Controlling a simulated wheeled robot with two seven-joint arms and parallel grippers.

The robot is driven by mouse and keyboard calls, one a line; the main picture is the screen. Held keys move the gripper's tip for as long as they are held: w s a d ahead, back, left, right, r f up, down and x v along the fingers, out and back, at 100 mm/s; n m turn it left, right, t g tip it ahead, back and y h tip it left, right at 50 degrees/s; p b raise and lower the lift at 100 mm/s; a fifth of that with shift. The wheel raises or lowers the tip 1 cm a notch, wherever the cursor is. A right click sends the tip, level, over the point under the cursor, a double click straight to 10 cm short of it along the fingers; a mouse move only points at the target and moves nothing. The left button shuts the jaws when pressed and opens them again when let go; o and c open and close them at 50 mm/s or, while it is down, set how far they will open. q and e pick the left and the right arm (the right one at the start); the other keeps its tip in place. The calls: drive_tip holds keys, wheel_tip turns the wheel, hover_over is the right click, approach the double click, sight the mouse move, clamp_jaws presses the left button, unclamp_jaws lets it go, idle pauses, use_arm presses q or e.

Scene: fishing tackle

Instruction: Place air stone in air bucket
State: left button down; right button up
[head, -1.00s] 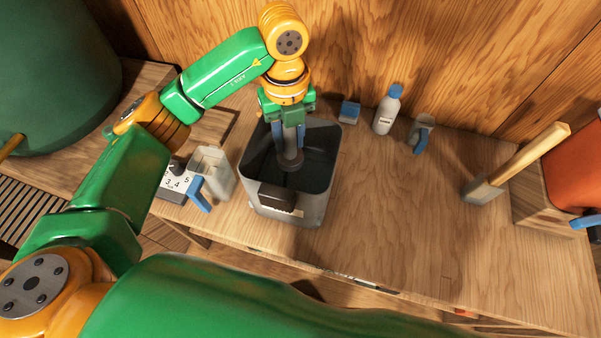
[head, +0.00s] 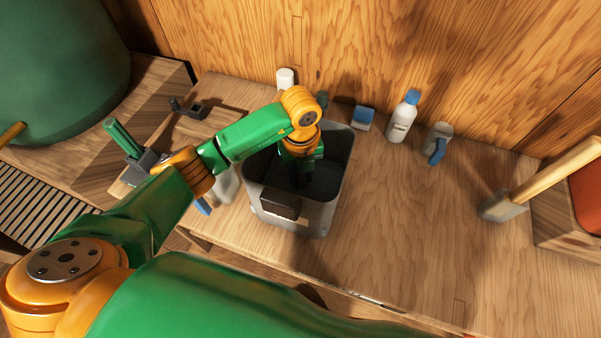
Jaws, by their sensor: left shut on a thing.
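The air bucket (head: 324,205) is a grey, open-topped square bin on the wooden bench, with a dark box on its near wall. My left gripper (head: 305,182) reaches down inside it, below the rim, in deep shadow. It is shut on the air stone, a grey round piece seen between the fingers a second ago. The air stone and the fingertips are now hidden by the wrist and the shadow, so I cannot tell whether the stone touches the floor of the bucket. My right gripper is not in view.
Behind the bucket stand a small blue-topped block (head: 363,117), a white bottle with a blue cap (head: 403,118) and a grey-and-blue item (head: 437,144). A wooden-handled mallet (head: 505,205) stands at the right. The bench between is clear. A large green container (head: 60,75) fills the upper left.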

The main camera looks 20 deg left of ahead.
use_arm(q)
drive_tip(key=c, duration=0.6)
unclamp_jaws()
drive_tip(key=shift+f, duration=0.1)
drive_tip(key=shift+r, duration=0.6)
wheel_tip(320, 180, up, 11)
drive_tip(key=shift+r, duration=0.1)
